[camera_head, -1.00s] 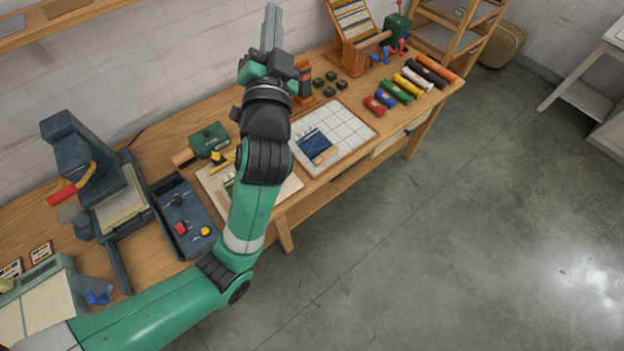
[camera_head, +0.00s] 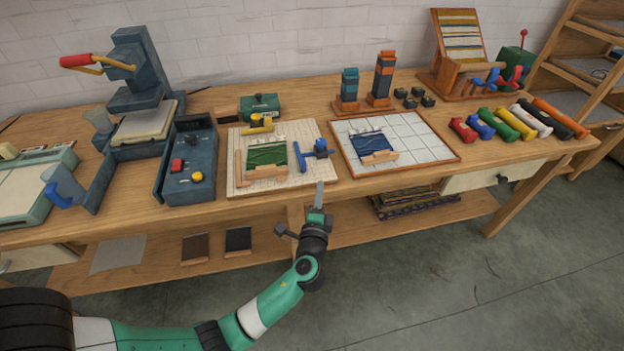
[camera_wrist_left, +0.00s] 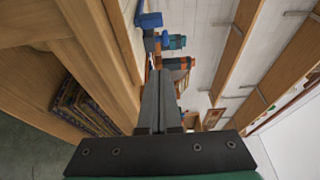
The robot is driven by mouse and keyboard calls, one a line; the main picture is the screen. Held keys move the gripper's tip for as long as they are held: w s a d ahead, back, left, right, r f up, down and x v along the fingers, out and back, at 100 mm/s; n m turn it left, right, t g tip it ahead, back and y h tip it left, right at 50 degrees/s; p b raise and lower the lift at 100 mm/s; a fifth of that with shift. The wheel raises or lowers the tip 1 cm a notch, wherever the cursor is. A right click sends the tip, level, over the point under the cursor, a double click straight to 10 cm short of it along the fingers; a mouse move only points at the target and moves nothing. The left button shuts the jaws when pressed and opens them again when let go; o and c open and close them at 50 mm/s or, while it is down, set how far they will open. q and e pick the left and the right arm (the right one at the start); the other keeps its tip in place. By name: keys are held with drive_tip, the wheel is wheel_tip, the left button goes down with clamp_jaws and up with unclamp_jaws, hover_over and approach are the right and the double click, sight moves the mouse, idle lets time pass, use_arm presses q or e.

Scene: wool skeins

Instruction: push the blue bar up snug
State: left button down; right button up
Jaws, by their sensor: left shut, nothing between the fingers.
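The blue bar (camera_head: 300,157) lies on the cream grid board (camera_head: 232,160), to the right of a green woven piece (camera_head: 267,157). A blue handle with a round knob extends from it to the right. A small gap shows between bar and green piece. My left gripper (camera_head: 319,190) is shut and empty, pointing up near the bench's front edge, apart from the bar. Its closed fingers (camera_wrist_left: 158,85) fill the middle of the left wrist view. A blue part (camera_wrist_left: 149,20) shows beyond them, but I cannot tell whether it is the bar. My right gripper is not in view.
A white tiled board (camera_head: 425,145) with a dark blue woven piece is at the right. A dark control box (camera_head: 190,170) stands at the left. A yellow-handled tool (camera_head: 260,123) sits at the grid board's back edge. The floor before the bench is clear.

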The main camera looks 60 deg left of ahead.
sight(310, 176)
use_arm(q)
drive_tip(key=b+x, duration=0.3)
drive_tip(key=x, duration=0.7)
drive_tip(key=shift+f+b, duration=0.1)
drive_tip(key=shift+b, duration=0.3)
drive_tip(key=s, duration=0.1)
drive_tip(key=s+p, duration=0.1)
drive_tip(key=s, duration=0.1)
drive_tip(key=shift+s+a, duration=0.2)
drive_tip(key=shift+a, duration=0.2)
drive_tip(key=shift+s, duration=0.25)
drive_tip(key=shift+r, duration=0.25)
